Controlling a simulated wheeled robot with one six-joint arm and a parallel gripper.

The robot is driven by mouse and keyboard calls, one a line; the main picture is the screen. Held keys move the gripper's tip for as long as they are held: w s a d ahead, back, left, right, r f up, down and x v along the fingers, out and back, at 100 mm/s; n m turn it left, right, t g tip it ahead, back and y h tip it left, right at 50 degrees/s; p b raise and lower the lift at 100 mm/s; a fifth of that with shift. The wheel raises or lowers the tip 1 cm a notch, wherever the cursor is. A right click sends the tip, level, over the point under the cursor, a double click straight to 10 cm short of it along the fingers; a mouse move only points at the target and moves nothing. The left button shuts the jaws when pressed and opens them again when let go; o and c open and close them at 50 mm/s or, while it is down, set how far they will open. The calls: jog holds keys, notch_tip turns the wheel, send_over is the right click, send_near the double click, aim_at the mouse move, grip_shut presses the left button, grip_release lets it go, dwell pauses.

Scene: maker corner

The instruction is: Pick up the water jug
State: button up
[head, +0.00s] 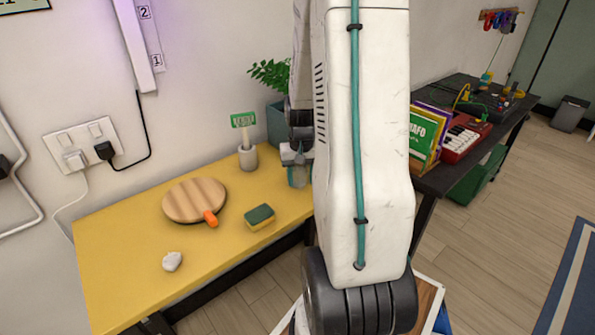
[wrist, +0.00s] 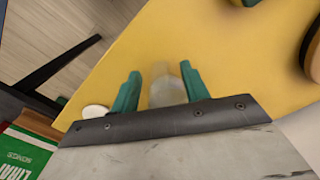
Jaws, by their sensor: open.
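A clear, blurred, jug-like thing (wrist: 167,92) shows between the two teal fingers of my gripper (wrist: 161,84) in the wrist view, over the yellow table (wrist: 215,40). It looks like the water jug, but its handle and full outline cannot be made out. The fingers are apart, one on each side of it, and I cannot tell whether either touches it. In the head view my gripper (head: 298,174) is low over the right end of the table, partly hidden by my arm. The jug cannot be told apart there.
On the table are a round wooden board (head: 194,199), a sponge (head: 259,217), a white stone (head: 172,262), a grey pot with a green sign (head: 247,157) and a plant (head: 271,74). A dark bench (head: 462,150) with books and a red keyboard stands right.

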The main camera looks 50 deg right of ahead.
jog(key=shift+f, duration=0.95)
grip_shut()
jog(key=shift+r, duration=0.25)
